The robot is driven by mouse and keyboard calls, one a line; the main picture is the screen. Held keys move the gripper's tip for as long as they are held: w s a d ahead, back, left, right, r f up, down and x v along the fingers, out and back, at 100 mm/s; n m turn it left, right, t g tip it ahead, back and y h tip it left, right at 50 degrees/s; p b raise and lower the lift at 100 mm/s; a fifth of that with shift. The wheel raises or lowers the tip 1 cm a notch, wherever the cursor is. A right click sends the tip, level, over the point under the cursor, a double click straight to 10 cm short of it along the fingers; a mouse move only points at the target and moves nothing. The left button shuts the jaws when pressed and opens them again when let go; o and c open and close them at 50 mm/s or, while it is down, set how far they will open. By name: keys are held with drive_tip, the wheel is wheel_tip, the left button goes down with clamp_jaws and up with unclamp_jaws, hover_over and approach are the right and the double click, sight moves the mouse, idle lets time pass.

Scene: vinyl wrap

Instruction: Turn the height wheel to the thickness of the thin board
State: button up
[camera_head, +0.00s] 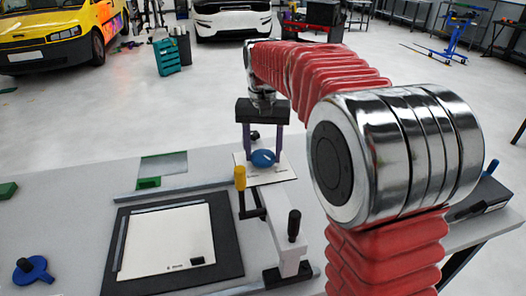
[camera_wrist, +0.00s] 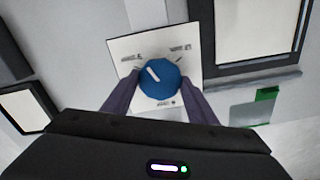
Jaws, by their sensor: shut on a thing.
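The blue height wheel (camera_head: 263,158) sits on a white marked plate (camera_head: 282,172) at the back of the bench, behind the grey post with the yellow handle. In the wrist view the wheel (camera_wrist: 160,80) has a white pointer line toward the upper left of the picture. Small labels ring it on the plate (camera_wrist: 125,48); I cannot read them. My gripper (camera_head: 263,155) points down, and its two purple fingers are shut on the wheel, one on each side. The fingers also show in the wrist view (camera_wrist: 160,90). A thin board (camera_head: 165,240) appears to be the pale sheet on the dark mat.
A yellow handle (camera_head: 240,178) and a black-knobbed lever (camera_head: 294,226) stand close in front of the wheel. A green-ended clear sheet (camera_head: 163,166) lies behind the mat.

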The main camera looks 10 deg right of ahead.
drive_tip(key=n, duration=0.4)
drive_tip(key=shift+n, duration=0.4)
drive_tip(key=n, duration=0.3)
drive_tip(key=shift+n, duration=0.3)
drive_tip(key=n, duration=1.9)
drive_tip(key=shift+n, duration=1.7)
drive_tip(key=shift+w, duration=0.1)
